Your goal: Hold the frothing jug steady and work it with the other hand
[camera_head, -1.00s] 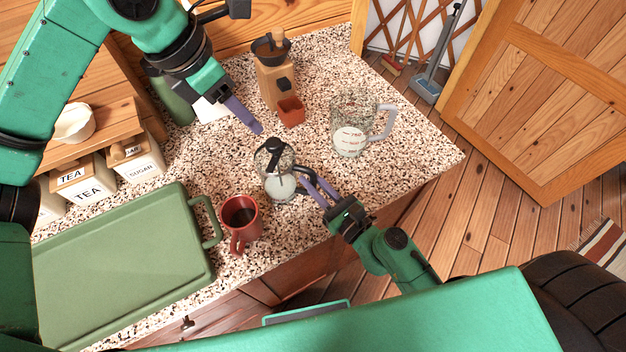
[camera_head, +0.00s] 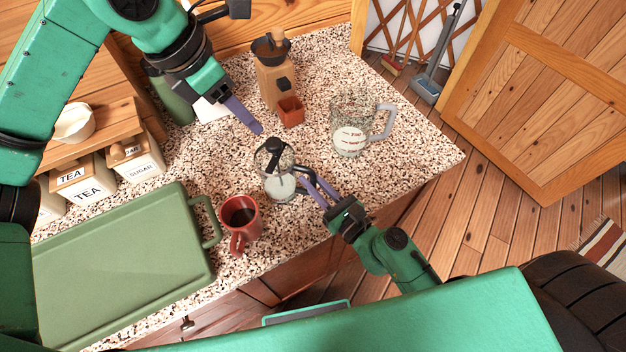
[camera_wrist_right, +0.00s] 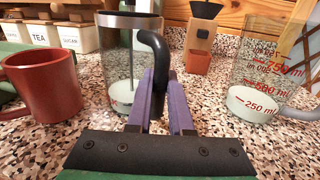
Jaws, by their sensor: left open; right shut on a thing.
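The frothing jug (camera_head: 277,180) is a clear glass cylinder with a black lid and plunger knob and some milk in the bottom. It stands upright on the speckled counter, and it also shows in the right wrist view (camera_wrist_right: 121,65). My right gripper (camera_head: 305,186) is shut on the jug's black handle, on the jug's right side. In the right wrist view its purple fingers (camera_wrist_right: 160,98) lie around the handle (camera_wrist_right: 155,45). My left gripper (camera_head: 257,128) is above and behind the jug, apart from it, open and empty. One left finger is hidden.
A glass measuring jug (camera_head: 352,125) with milk is to the right. A coffee grinder (camera_head: 273,78) stands behind. A green tray (camera_head: 120,270) covers the left front, with canisters (camera_head: 136,160) beyond.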

